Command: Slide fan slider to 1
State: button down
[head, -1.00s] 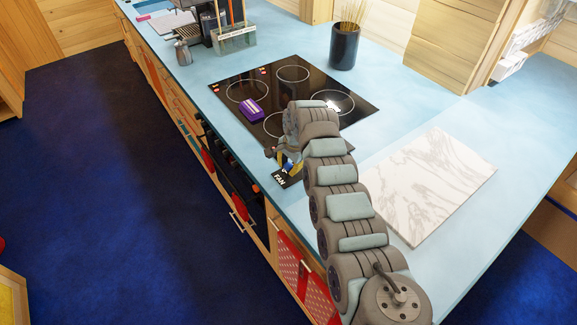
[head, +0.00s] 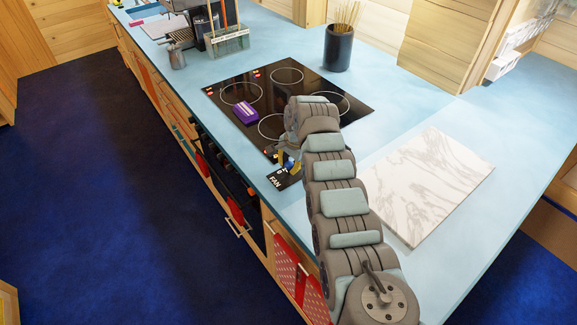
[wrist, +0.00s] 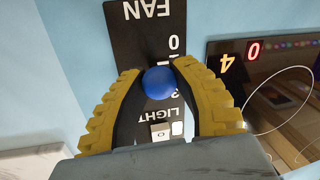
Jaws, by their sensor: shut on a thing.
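The black control panel (wrist: 150,40) lies on the blue counter; in the head view it (head: 284,179) sits at the near corner of the cooktop. It carries the labels FAN and LIGHT. The fan slider's round blue knob (wrist: 159,83) stands beside the number scale, below the 0 and close to the 3 in the wrist view. The digits between are partly hidden by a finger, so its exact setting is unclear. My gripper (wrist: 158,78) has its yellow fingers shut on the knob from both sides. In the head view my gripper (head: 289,160) is partly hidden by my arm.
The black cooktop (head: 225,93) adjoins the panel, with a purple box (head: 245,112) on it. A marble board (head: 435,180) lies to the right. A dark vase (head: 338,49) and a utensil holder (head: 228,42) stand farther back. A white light switch (wrist: 160,132) is near LIGHT.

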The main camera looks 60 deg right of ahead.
jog(key=c, duration=0.7)
grip_release()
jog(key=shift+c, duration=0.2)
jog(key=shift+r, duration=0.2)
notch_tip(320, 180, up, 12)
jog(key=s, duration=0.2)
jog(key=shift+s+a+f, duration=0.15)
jog(key=shift+a+f, duration=0.1)
jog(key=shift+a, duration=0.05)
